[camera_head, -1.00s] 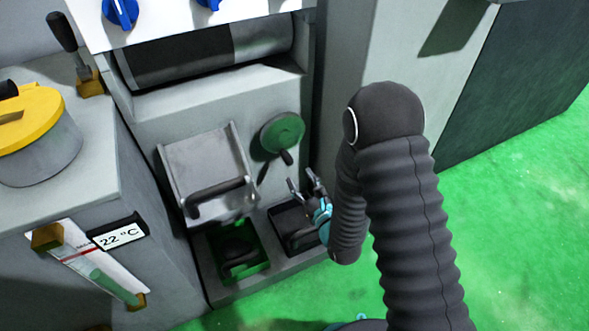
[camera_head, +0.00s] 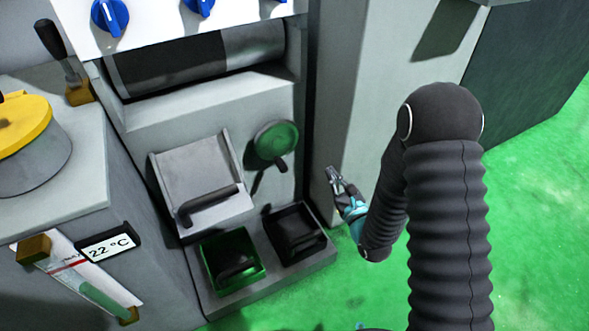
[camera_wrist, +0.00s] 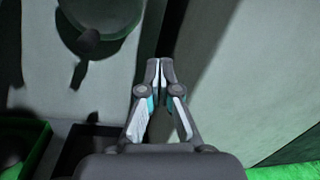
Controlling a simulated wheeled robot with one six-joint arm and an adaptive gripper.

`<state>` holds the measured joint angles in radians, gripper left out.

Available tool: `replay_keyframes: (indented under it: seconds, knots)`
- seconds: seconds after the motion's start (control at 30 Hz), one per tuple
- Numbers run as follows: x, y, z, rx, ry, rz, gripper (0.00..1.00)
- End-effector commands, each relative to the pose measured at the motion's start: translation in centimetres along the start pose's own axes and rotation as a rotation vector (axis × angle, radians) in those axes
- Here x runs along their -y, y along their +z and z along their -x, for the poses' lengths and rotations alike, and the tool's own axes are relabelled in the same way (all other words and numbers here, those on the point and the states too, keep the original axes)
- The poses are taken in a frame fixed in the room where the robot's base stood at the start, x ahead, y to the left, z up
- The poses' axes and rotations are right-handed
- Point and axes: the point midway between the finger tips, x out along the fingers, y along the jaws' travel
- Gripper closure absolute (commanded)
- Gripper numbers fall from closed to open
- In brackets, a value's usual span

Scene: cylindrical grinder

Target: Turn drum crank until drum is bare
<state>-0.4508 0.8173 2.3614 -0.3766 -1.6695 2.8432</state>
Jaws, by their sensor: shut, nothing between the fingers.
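The drum (camera_head: 190,62) lies across the opening at the top of the machine. Its left part is dark and its right end is lighter grey. The drum crank (camera_head: 276,142) is a green disc with a dark handle (camera_head: 281,165) pointing down, on the machine's front. My gripper (camera_head: 333,173) is to the right of the crank and a little lower, apart from it. In the wrist view my gripper (camera_wrist: 160,66) has its fingertips together and empty. The crank also shows at the wrist view's top left (camera_wrist: 100,20), its upper part cut off.
Below the crank stand a green bin (camera_head: 213,240) and a black bin (camera_head: 322,240). A grey tray with a dark bar (camera_head: 195,170) is left of the crank. A grey upright panel (camera_head: 365,70) stands behind my gripper. Green floor is open at the right.

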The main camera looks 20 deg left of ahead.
Motion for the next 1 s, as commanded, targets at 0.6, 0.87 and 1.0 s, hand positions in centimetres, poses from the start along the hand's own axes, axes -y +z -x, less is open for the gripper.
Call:
replay_keyframes:
  seconds: [0.6, 0.87, 1.0]
  knots:
    - [0.0, 0.0, -0.3, 0.200, 0.271, 1.175, 1.00]
    - [-0.6, -0.4, -0.2, 0.244, 0.289, 1.408, 1.00]
    - [-0.9, -0.4, -0.9, 0.248, 0.288, 1.423, 1.00]
